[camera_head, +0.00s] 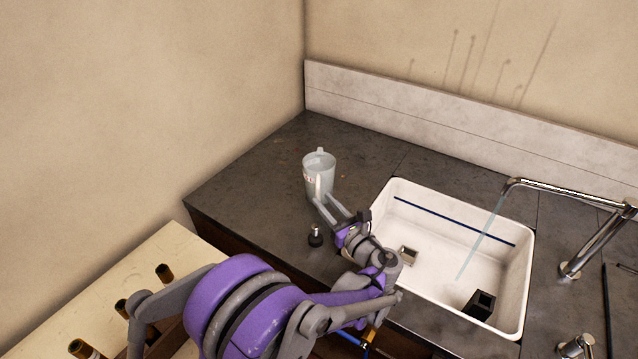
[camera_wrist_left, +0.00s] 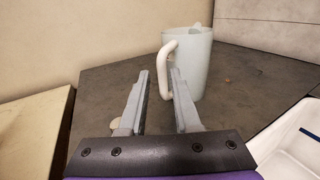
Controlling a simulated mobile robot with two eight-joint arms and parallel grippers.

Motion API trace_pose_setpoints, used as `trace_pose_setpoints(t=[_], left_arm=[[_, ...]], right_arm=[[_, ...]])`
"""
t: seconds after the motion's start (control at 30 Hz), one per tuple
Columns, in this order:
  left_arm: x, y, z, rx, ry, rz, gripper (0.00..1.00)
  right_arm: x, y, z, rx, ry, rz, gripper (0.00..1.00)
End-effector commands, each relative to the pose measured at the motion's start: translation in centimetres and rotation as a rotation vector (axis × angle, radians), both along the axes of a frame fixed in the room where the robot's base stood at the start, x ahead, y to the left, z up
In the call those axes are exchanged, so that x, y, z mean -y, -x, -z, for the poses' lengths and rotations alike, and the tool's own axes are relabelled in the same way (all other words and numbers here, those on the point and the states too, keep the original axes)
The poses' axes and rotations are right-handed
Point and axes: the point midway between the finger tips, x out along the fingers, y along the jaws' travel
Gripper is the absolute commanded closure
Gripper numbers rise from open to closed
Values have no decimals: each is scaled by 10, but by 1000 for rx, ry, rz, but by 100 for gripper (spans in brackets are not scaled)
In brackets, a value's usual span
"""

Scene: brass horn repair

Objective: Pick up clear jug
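The clear jug (camera_head: 321,172) stands upright on the dark countertop, left of the sink. It looks pale and translucent, with a handle facing my left gripper and a spout on the far side. It also shows in the left wrist view (camera_wrist_left: 198,62), its white handle (camera_wrist_left: 165,68) toward me. My left gripper (camera_head: 324,199) is open, its fingertips close to the handle. In the left wrist view the handle appears between the two fingertips (camera_wrist_left: 161,72); I cannot tell whether they touch it. My right gripper is not in view.
A white sink (camera_head: 456,230) lies right of my left gripper, with a black block (camera_head: 480,304) inside. A faucet (camera_head: 585,240) runs water into it. A small dark knobbed object (camera_head: 315,236) stands near the counter's front edge. Free counter lies left of the jug.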

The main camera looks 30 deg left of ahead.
Motion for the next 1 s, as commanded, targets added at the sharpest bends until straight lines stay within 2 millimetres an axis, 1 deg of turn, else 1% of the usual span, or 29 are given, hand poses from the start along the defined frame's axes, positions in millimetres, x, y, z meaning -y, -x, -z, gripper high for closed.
trace_pose_setpoints(t=[0.2,0.3,0.57,0.6,0.67,0.7,0.77,1.0], left_arm=[[-28,-19,0,1,0,-3,69],[-36,-24,0,1,1,-2,69],[-38,-26,1,1,1,0,69],[-38,-26,1,1,1,0,72],[-38,-26,1,1,1,0,83],[-38,-26,1,1,1,0,90],[-38,-26,1,1,1,0,100],[-38,-25,1,0,1,0,100]], right_arm=[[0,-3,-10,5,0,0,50],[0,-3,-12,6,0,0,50],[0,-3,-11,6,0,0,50],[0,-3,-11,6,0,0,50],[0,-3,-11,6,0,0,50],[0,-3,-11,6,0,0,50],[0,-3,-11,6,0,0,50],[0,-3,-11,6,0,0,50]])
